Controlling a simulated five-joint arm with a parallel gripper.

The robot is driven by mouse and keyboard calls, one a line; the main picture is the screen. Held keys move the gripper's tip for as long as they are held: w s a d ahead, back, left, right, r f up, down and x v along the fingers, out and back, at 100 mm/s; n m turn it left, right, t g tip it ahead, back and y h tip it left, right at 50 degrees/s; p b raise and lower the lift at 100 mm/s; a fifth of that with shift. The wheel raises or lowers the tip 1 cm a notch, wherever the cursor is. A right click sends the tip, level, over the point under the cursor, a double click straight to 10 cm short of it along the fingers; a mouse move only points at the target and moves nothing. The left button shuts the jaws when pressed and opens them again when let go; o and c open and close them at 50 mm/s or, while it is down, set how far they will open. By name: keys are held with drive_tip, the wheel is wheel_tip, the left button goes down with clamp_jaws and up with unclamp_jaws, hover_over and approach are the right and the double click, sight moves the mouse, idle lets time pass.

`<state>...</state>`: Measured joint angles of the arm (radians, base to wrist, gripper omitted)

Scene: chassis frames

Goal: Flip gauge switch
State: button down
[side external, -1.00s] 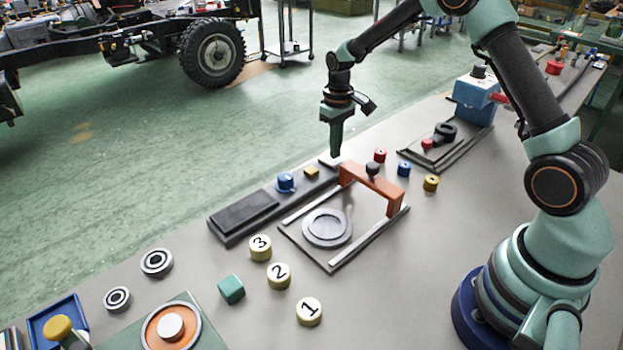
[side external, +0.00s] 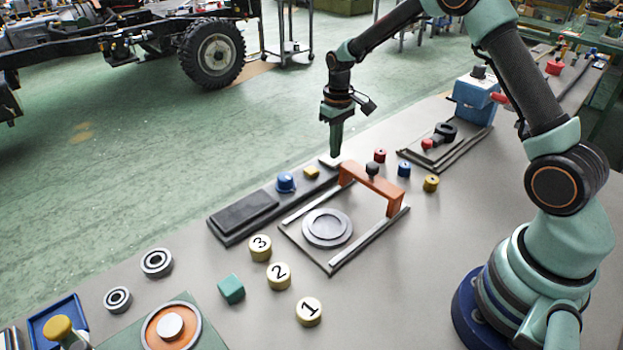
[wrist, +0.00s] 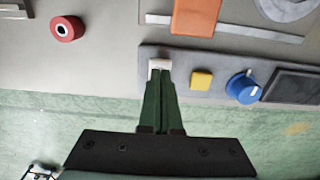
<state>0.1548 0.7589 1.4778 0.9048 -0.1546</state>
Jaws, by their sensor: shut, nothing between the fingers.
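The gauge panel (side external: 232,230) is a long dark grey bar with a black screen (side external: 245,210), a blue knob (side external: 285,182), a yellow button (side external: 311,172) and a small white switch (side external: 328,161) at its far end. My gripper (side external: 335,153) is shut and points down right at the white switch. In the wrist view, the shut green fingertips (wrist: 161,74) meet the edge of the white switch (wrist: 160,64) and hide part of it. I cannot tell whether they touch it or hover just above. The yellow button (wrist: 201,80) and blue knob (wrist: 241,87) lie to the right there.
An orange bridge (side external: 372,184) on a plate with rails stands close beside the panel. Red (side external: 380,155), blue (side external: 404,169) and yellow (side external: 431,183) cylinders stand to its right. The bench edge runs just behind the panel, with green floor beyond.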

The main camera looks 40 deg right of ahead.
sight(335, 162)
drive_tip(key=shift+f, duration=0.95)
idle(1.1)
drive_tip(key=shift+r, duration=3.55)
drive_tip(key=s+a+r+t, duration=0.35)
drive_tip(key=s+r, duration=0.55)
drive_tip(key=r, duration=0.4)
drive_tip(key=s+a+r+t, duration=0.1)
drive_tip(key=s+a, duration=0.3)
drive_tip(key=s, duration=0.6)
drive_tip(key=shift+s+r+t, duration=0.25)
drive_tip(key=shift+s+t, duration=0.05)
drive_tip(key=shift+t, duration=0.25)
